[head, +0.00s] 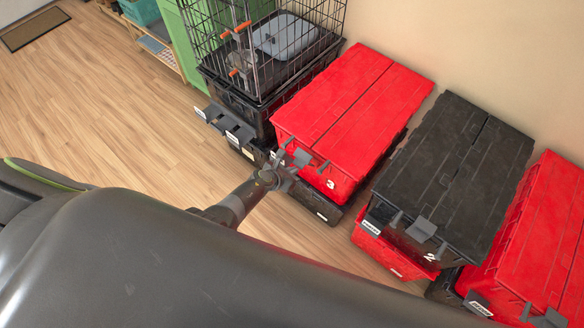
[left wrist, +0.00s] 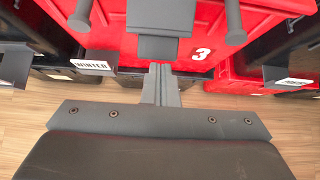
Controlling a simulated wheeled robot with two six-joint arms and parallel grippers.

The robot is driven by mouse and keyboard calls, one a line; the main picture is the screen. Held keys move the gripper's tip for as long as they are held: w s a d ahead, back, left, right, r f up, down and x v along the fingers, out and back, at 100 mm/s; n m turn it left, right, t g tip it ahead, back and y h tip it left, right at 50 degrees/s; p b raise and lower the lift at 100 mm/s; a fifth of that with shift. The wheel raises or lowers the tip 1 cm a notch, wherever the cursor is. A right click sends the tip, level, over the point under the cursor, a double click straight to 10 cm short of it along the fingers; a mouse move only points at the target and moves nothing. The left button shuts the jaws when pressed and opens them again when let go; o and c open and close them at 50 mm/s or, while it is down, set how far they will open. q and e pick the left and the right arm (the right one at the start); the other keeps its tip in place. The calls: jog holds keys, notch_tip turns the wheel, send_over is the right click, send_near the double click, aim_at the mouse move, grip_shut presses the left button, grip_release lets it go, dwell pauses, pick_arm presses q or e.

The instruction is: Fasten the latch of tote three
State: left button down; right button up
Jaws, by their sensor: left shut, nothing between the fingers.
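Tote three (head: 345,112) is a red lidded box marked with a white 3, on a black tote. Its front also fills the upper left wrist view (left wrist: 215,72). A grey latch (head: 300,158) is at the middle of its front edge, between two grey pegs; the latch shows top centre in the left wrist view (left wrist: 156,22). I cannot tell whether it is fastened. My left gripper (head: 284,172) is at the tote's front, close to the latch. Its fingers (left wrist: 161,72) are shut and empty, just below the latch's lower end; contact is unclear. My right gripper is not in view.
A black tote marked 2 (head: 455,170) stands on a red one to the right, with another red tote (head: 540,235) beyond. A wire crate (head: 262,45) stands on black totes to the left. A label holder reading WINTER (left wrist: 90,66) sits left of the fingers. The wooden floor (head: 110,120) is clear.

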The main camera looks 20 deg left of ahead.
aim_at(301, 161)
pick_arm(q)
jog(key=shift+w+d+r+p, duration=0.2)
jog(key=shift+w+r+p, duration=0.3)
jog(key=shift+r+p, duration=0.2)
jog(key=shift+w+d+r+p, duration=0.25)
jog(key=shift+w+r+p, duration=0.2)
jog(key=shift+w+r, duration=0.3)
jog(key=shift+f, duration=0.15)
jog(key=shift+r+p, duration=0.75)
jog(key=shift+r, duration=0.1)
jog(key=shift+s+a+f, duration=0.1)
jog(key=shift+s+a, duration=0.05)
